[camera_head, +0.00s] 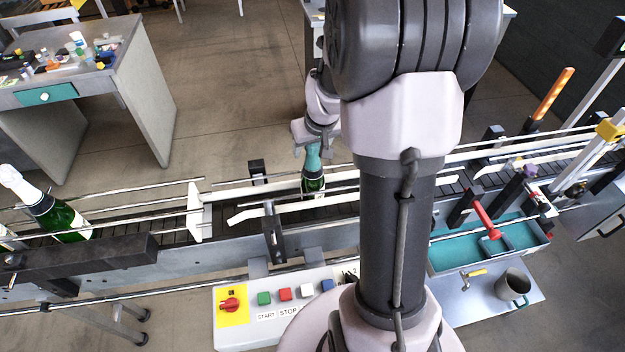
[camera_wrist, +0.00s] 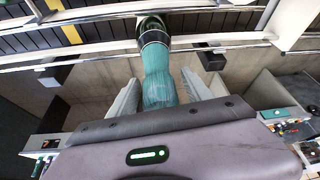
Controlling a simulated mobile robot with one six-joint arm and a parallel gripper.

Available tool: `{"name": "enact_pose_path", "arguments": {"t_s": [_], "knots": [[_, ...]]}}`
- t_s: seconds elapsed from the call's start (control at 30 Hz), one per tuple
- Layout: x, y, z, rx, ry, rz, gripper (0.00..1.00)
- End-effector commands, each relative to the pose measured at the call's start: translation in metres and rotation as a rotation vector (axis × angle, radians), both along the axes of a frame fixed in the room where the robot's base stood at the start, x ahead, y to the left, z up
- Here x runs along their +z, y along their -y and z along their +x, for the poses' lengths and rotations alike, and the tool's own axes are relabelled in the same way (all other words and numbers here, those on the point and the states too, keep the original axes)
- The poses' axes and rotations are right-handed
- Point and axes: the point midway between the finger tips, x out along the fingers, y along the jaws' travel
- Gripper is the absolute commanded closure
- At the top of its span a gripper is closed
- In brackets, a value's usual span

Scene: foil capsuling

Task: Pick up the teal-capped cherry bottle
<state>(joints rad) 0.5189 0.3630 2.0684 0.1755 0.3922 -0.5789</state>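The teal-capped bottle (camera_head: 313,185) stands upright on the conveyor between the guide rails. It is dark green with a pale label, and its long teal foil neck points up at my gripper. In the wrist view the teal neck (camera_wrist: 159,82) runs between the two fingers of my gripper (camera_wrist: 160,80), with a narrow gap on each side. My gripper is open around the neck, and the bottle's base still rests on the belt. In the head view my gripper (camera_head: 313,142) is small and partly hides the cap's top. No cherry mark can be made out.
Rails and brackets flank the belt. A control box (camera_head: 270,305), a teal tray (camera_head: 455,258) and a grey mug (camera_head: 512,287) are on the near side. A cluttered desk (camera_head: 130,75) stands behind left.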

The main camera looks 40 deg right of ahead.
Motion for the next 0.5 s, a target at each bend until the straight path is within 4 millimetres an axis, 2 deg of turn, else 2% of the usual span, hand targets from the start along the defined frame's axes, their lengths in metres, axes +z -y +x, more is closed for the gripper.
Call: {"name": "enact_pose_path", "arguments": {"t_s": [0.03, 0.27, 0.5], "knots": [[0.0001, 0.0000, 0.0000, 0.000, 0.000, 0.000, 0.53], [0.0002, 0.0000, -0.0001, 0.000, 0.000, 0.000, 0.98], [0.0002, -0.0001, -0.0002, 0.000, -0.001, 0.000, 1.00]]}}
